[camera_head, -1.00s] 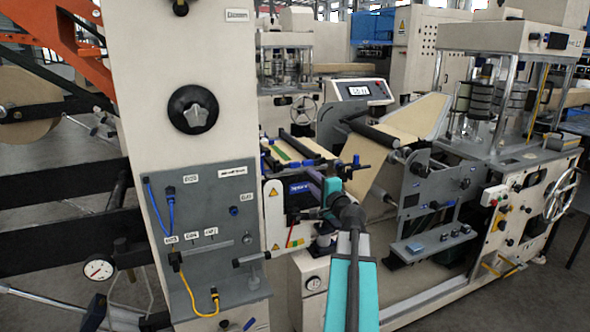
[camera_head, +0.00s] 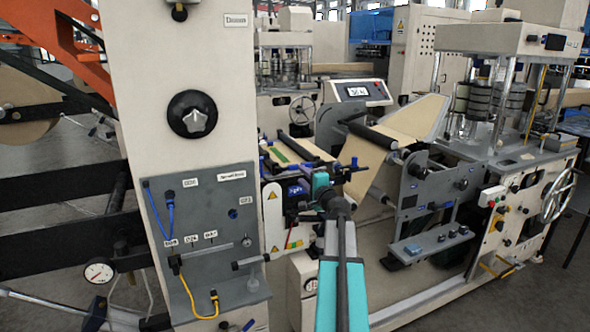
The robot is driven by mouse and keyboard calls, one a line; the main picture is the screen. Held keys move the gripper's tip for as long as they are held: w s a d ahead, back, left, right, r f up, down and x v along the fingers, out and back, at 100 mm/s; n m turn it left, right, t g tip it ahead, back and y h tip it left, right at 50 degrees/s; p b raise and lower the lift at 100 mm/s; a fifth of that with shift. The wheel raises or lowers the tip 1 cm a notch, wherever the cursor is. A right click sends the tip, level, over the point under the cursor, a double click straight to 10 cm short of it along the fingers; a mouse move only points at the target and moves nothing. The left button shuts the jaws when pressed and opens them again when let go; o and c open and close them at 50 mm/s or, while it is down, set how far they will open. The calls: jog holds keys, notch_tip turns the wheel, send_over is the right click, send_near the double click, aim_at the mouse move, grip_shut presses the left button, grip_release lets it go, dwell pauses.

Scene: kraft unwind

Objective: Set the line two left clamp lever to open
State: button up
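My teal and black arm (camera_head: 336,270) reaches up from the bottom centre, with its wrist (camera_head: 322,188) in front of the splice unit (camera_head: 278,196) at the right edge of the cream column. The fingers are hidden behind the wrist or too small to make out, so their opening and any contact cannot be told. Small blue-and-black fittings (camera_head: 354,164) stand by the unit's web table. I cannot tell which part is the line two left clamp lever, or how it is set.
The cream column (camera_head: 180,60) with a black knob (camera_head: 193,114) and a grey panel (camera_head: 200,245) with cables stands close on the left. Kraft web (camera_head: 380,165) and a grey side plate (camera_head: 415,190) lie to the right. A display (camera_head: 357,91) stands behind.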

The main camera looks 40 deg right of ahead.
aim_at(295, 168)
jog(key=shift+p+x, duration=0.85)
jog(key=shift+x, duration=2.7)
grip_shut()
